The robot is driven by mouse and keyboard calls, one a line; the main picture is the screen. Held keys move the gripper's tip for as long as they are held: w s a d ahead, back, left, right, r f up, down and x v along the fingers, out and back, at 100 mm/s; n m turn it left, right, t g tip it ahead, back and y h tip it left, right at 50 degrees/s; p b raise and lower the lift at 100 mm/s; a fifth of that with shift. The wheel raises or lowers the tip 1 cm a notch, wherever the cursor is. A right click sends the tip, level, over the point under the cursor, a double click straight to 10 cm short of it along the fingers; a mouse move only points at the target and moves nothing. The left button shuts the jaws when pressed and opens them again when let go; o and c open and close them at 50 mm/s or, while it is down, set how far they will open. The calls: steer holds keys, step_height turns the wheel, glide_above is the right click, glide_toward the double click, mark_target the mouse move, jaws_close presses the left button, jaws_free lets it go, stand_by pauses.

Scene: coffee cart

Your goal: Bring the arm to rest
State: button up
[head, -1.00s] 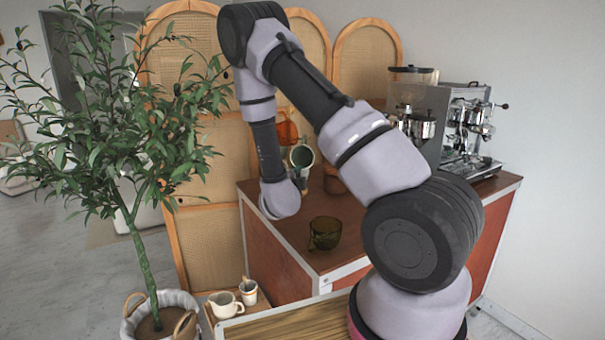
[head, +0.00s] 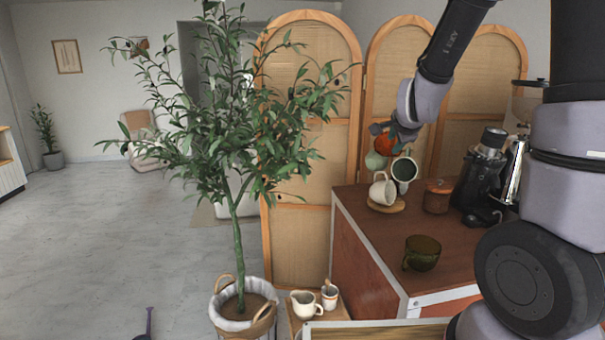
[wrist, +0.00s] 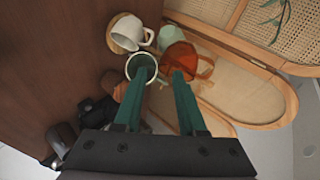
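My arm is raised over the coffee cart in the head view, and my gripper (head: 376,130) is up near the hanging mugs. In the wrist view my gripper (wrist: 160,72) has its two green fingers apart, with nothing held between them. Beyond the fingers are a white mug with dark inside (wrist: 141,64) and an orange mug (wrist: 178,60), each partly covered by a finger. They show in the head view as the dark-inside mug (head: 404,170) and the orange mug (head: 385,147). I cannot tell whether the fingers touch any mug.
A green glass cup (head: 422,253) is on the cart top (head: 455,235). A dark grinder (head: 482,175) stands right. A potted tree (head: 238,240) and rattan screen (head: 310,240) are left and behind.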

steer(key=s+r+n+g+y, duration=0.1)
steer(key=s+r+n, duration=0.3)
steer(key=s, duration=0.5)
steer(key=s+r+n+g+y, duration=0.1)
steer(key=s+r+n, duration=0.3)
steer(key=s, duration=0.5)
steer(key=s+a+r+n+g+y, duration=0.1)
steer(key=s+r+n, duration=0.3)
steer(key=s, duration=0.5)
steer(key=shift+g, duration=0.4)
stand_by(1.1)
